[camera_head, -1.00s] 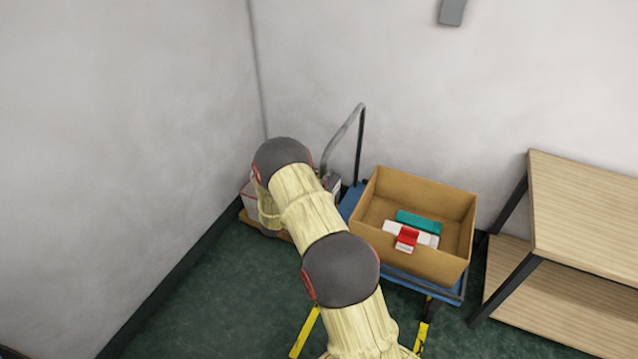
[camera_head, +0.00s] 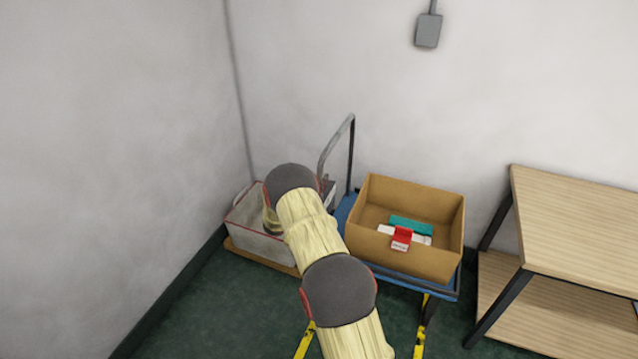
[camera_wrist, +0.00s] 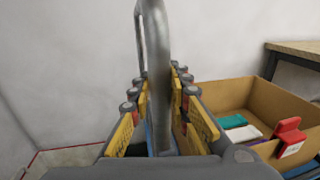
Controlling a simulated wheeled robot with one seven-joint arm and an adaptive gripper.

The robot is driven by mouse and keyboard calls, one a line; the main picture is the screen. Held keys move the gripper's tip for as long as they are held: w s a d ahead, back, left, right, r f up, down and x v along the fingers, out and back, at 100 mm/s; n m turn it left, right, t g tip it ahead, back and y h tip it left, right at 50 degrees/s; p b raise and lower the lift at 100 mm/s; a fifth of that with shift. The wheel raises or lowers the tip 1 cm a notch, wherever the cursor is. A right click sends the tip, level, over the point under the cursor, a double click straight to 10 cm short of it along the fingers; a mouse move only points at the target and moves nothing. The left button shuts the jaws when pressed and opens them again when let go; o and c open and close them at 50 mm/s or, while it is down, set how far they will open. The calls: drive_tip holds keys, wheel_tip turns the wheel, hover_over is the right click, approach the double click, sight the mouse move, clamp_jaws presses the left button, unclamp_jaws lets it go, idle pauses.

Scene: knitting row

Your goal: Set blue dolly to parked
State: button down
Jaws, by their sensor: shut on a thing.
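The blue dolly (camera_head: 343,208) stands against the back wall near the corner, with its deck partly hidden by my arm. Its grey tubular handle (camera_head: 350,150) rises at its left end; the handle also shows in the wrist view (camera_wrist: 155,45). My gripper (camera_wrist: 160,80) is shut on the handle, with the yellow-padded fingers on either side of the tube. In the head view my arm hides the gripper. An open cardboard box (camera_head: 440,254) sits on the dolly, holding a teal, a white and a red item.
Yellow-and-black floor marks (camera_head: 419,340) lie at the front of the dolly. A wooden shelf table (camera_head: 580,220) stands close on the right. A grey red-edged bin (camera_head: 262,240) stands left in the corner. Green floor is clear in front of it.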

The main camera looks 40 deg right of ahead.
drive_tip(key=shift+w+d+r, duration=0.15)
drive_tip(key=shift+r, duration=0.1)
drive_tip(key=c, duration=2)
unclamp_jaws()
drive_tip(key=shift+d+f, duration=0.1)
drive_tip(key=shift+c, duration=0.2)
drive_tip(key=shift+o, duration=1.2)
drive_tip(key=shift+o, duration=0.6)
drive_tip(key=shift+f, duration=0.15)
drive_tip(key=s+a, duration=0.2)
drive_tip(key=a, duration=1)
drive_tip(key=shift+s, duration=0.2)
